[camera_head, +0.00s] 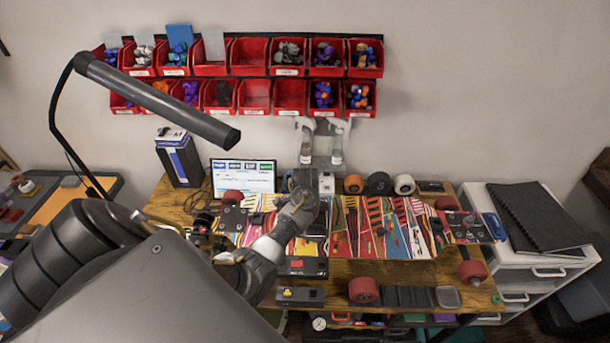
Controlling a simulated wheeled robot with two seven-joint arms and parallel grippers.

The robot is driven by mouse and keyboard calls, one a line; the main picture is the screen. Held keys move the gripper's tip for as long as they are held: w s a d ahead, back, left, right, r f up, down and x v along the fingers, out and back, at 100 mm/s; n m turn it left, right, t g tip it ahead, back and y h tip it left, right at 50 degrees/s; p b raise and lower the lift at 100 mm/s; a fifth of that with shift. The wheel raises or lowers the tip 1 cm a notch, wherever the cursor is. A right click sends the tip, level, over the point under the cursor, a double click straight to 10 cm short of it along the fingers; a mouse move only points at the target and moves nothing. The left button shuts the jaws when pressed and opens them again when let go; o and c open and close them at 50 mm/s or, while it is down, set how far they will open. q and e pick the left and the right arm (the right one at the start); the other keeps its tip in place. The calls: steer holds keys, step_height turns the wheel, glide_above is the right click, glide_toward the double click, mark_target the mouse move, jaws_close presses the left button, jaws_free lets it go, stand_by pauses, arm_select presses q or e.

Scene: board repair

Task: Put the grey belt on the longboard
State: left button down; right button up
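The longboard (345,228) lies across the workbench, its brightly patterned face up, with red wheels at its ends. My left arm comes in from the lower left and reaches over the board's left half. My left gripper (305,183) is at the board's far edge, small and dark; I cannot tell whether it is open or shut or holds anything. A dark grey ribbed strip (405,297) lies at the bench's front edge, right of a loose red wheel (363,290); I cannot tell whether it is the grey belt. My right gripper is not in view.
Several wheels (379,184) stand behind the board. A tablet (243,177) and a dark box (179,158) stand at the back left. A lamp (155,98) hangs over the left side. Red bins (250,58) line the wall. A white drawer unit (545,262) stands right.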

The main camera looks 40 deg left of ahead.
arm_select(q)
steer(key=c, duration=1.6)
jaws_free()
steer(key=shift+c, duration=0.4)
steer(key=shift+c, duration=0.6)
steer(key=shift+r, duration=0.15)
steer(key=shift+r, duration=3.65)
